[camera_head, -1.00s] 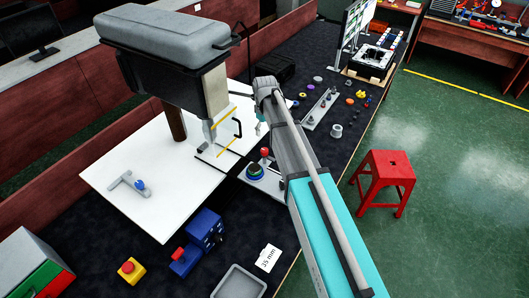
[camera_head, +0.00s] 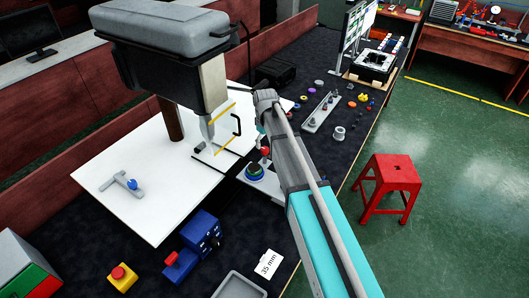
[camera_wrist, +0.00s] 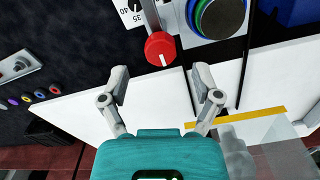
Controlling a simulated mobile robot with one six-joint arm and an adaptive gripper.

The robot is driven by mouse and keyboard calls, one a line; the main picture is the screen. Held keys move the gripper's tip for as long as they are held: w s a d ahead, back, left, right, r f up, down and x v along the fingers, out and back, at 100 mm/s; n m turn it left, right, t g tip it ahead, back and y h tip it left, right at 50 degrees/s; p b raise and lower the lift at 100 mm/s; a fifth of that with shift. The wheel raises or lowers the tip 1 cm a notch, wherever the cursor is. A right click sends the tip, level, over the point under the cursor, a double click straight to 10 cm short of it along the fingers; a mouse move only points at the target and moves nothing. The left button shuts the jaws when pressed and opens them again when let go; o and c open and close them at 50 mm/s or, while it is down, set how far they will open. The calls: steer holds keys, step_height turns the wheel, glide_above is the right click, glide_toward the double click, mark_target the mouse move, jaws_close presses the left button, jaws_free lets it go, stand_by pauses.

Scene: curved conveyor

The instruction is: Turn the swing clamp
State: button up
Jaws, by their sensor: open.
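A grey T-shaped clamp with a blue knob (camera_head: 125,183) lies on the white worktable at the left. A lever with a red knob (camera_wrist: 160,49) stands beside a round dial-like part with green and blue rings (camera_wrist: 217,14). This fixture also shows in the head view (camera_head: 256,172). I cannot tell for sure which of these is the swing clamp. My gripper (camera_wrist: 162,84) is open and empty. In the wrist view the red knob appears just beyond the fingertips, between them, with no contact visible. In the head view my wrist partly hides my fingers.
A large grey machine head (camera_head: 165,35) overhangs the white worktable (camera_head: 105,210). A blue device (camera_head: 200,237), a yellow box with a red button (camera_head: 122,277) and a "35 mm" card (camera_head: 268,263) lie in front. A red stool (camera_head: 391,175) stands right of the bench.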

mark_target(265, 149)
steer(key=shift+f+b, duration=1.45)
steer(key=shift+f, duration=0.3)
